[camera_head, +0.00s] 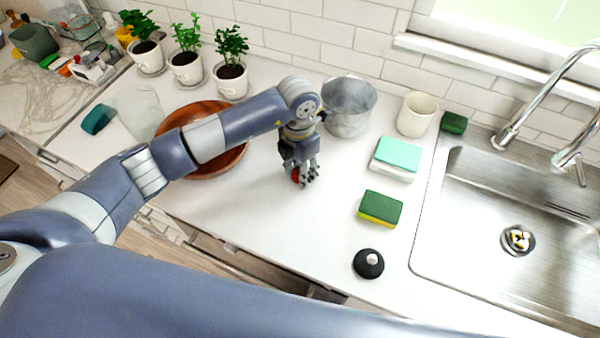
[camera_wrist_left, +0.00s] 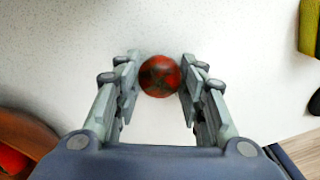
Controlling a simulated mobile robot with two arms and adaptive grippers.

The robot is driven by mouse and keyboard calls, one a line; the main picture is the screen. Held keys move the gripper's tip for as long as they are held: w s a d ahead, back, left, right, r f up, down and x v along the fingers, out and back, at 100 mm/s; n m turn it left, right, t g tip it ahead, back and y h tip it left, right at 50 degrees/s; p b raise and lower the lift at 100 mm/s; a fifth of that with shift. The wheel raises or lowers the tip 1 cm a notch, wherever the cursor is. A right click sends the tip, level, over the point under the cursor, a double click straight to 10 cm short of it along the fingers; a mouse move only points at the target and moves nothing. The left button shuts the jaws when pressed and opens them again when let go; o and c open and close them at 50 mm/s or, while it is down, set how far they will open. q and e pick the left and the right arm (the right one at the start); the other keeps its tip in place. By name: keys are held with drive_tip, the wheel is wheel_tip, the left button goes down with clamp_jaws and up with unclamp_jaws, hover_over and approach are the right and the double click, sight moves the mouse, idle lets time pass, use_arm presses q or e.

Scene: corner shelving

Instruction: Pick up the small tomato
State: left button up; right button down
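The small tomato (camera_wrist_left: 160,76), red with dark patches, is between the two fingers of my left gripper (camera_wrist_left: 160,80) in the left wrist view. The fingers are right up against its sides or very nearly so, and I cannot tell whether they press on it. In the head view my left gripper (camera_head: 303,178) points down at the counter, with a bit of the tomato (camera_head: 295,175) showing red between its fingers. The tomato is at or very near the counter surface. My right gripper is not in view.
A brown bowl (camera_head: 215,172) stands left of the gripper, partly behind my arm. A grey pot (camera_head: 349,110), white cup (camera_head: 416,115), green-and-yellow sponge (camera_head: 380,208) and black round lid-like thing (camera_head: 368,264) are to the right. The sink (camera_head: 490,215) lies beyond them.

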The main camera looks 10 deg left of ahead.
use_arm(q)
drive_tip(key=shift+c, duration=0.9)
drive_tip(key=shift+r, duration=0.1)
